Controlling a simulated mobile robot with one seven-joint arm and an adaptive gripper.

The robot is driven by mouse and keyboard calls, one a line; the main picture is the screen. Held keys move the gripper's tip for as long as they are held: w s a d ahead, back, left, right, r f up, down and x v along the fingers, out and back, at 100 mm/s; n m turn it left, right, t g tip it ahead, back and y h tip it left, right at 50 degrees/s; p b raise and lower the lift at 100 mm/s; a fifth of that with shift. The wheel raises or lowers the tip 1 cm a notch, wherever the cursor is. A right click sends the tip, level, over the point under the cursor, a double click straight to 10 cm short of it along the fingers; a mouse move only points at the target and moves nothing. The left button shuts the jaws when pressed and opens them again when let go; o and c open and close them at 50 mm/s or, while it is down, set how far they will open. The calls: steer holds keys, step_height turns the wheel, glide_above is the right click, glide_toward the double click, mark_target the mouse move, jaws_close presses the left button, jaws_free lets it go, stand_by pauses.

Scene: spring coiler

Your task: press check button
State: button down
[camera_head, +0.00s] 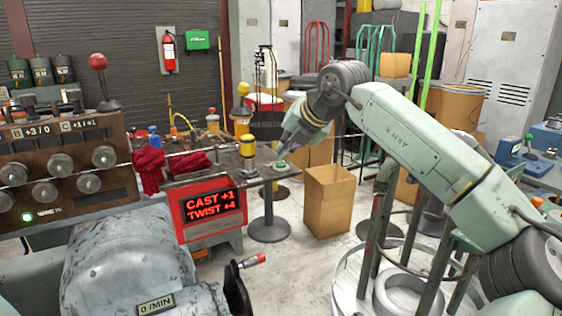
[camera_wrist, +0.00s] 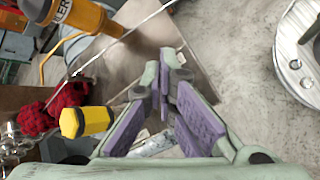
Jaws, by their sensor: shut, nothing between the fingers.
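A small green-topped button (camera_head: 281,165), which looks like the check button, sits at the right end of the dark metal table (camera_head: 222,181). My gripper (camera_head: 279,151) is just above it in the head view; whether they touch I cannot tell. In the wrist view my gripper (camera_wrist: 166,72) is shut with nothing held, its purple-padded fingers close together over the grey plate (camera_wrist: 118,60). The button cannot be made out there and may be hidden by the fingers.
Yellow-topped posts (camera_head: 247,146) stand left of my gripper; a yellow knob (camera_wrist: 86,122) shows in the wrist view. Red cloth (camera_head: 150,168) lies further left. A red display (camera_head: 209,206) reads "CAST +1 TWIST +4". An open cardboard box (camera_head: 328,202) stands on the floor.

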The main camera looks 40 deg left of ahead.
steer(key=shift+r, duration=0.1)
steer(key=shift+r+p, duration=1.8)
steer(key=shift+r, duration=0.65)
